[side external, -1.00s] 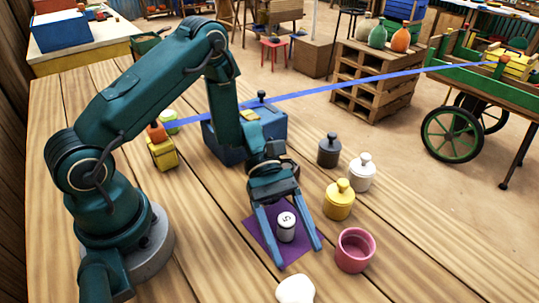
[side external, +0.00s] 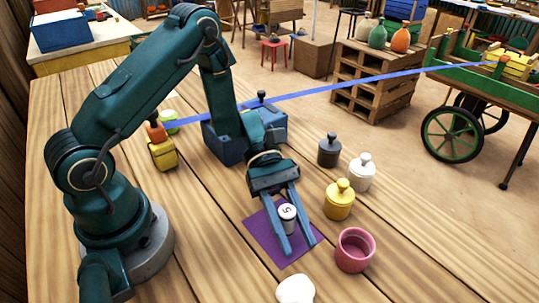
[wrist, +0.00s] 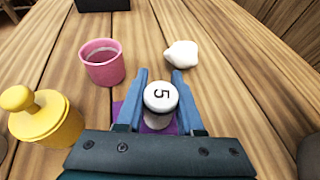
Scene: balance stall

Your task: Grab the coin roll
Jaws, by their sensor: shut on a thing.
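The coin roll (side external: 287,217) is a small white cylinder with a dark band and a "5" on its top. It stands upright on a purple mat (side external: 262,236). My gripper (side external: 297,250) is shut on the coin roll, with one blue finger on each side of it. In the wrist view the coin roll (wrist: 160,97) sits between the two fingers (wrist: 160,82), its numbered top facing the camera. Its lower part is partly hidden by the gripper.
A pink cup (side external: 354,250) and a white lump (side external: 295,290) stand near the mat. Yellow (side external: 339,200), white (side external: 362,172) and dark grey (side external: 328,150) lidded weights stand behind to the right. A blue balance base (side external: 225,143) is behind my gripper. Bare wood lies left of the mat.

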